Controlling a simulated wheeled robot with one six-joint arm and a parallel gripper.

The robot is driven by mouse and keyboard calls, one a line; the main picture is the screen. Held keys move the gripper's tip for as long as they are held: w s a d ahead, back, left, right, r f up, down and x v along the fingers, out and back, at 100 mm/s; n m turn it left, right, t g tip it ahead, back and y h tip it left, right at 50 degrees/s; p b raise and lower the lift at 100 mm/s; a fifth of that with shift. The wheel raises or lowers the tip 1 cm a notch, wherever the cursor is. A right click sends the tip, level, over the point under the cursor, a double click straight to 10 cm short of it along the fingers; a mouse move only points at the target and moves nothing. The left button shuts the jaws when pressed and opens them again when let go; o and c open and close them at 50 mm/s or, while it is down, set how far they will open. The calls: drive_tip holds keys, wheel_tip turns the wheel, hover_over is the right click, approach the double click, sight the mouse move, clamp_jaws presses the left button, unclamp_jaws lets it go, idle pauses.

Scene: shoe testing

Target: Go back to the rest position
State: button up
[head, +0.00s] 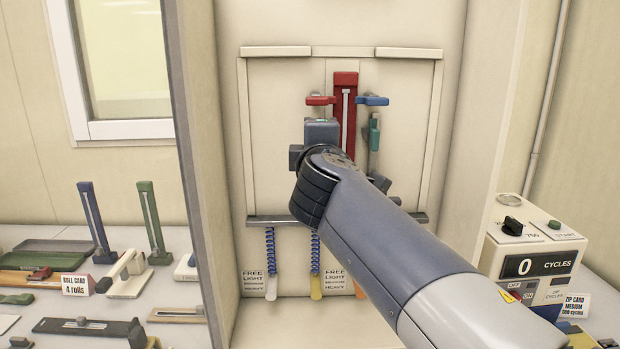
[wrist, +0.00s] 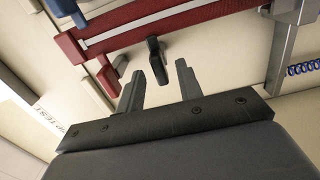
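My gripper is open in the wrist view (wrist: 159,80), with its two grey fingers apart. A dark pull tab (wrist: 156,55) stands out from the panel, its lower end between the fingertips; no finger visibly touches it. Behind it runs a red bar with a pale strip (wrist: 150,24). In the head view my arm reaches from the lower right into the pale booth and hides the fingers and the tab. The red upright bar (head: 345,90) shows above the wrist.
A red lever (head: 320,100), a blue lever (head: 372,100) and a teal lever (head: 375,132) surround the bar. Blue springs (head: 270,248) hang from a grey rail. A cycle counter box (head: 530,265) stands right. Benches at left hold several clamp fixtures (head: 94,220). The booth's left wall (head: 200,130) is close.

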drive_tip(key=s+n+p, duration=0.5)
drive_tip(key=s+n, duration=0.1)
drive_tip(key=s, duration=0.4)
drive_tip(key=shift+w+d+f+m+g+h+p, duration=0.15)
drive_tip(key=shift+d+f+m+g+h, duration=0.15)
drive_tip(key=shift+d+f+m, duration=0.35)
drive_tip(key=shift+d+f+m+g+h+p, duration=0.15)
drive_tip(key=shift+d+f+m+h, duration=0.25)
drive_tip(key=shift+d, duration=0.5)
drive_tip(key=shift+w+d+f+m+g+h+p, duration=0.15)
drive_tip(key=shift+d+f+m+g+h, duration=0.1)
drive_tip(key=shift+d+f+m, duration=0.4)
drive_tip(key=shift+s+d, duration=0.1)
drive_tip(key=shift+s, duration=0.05)
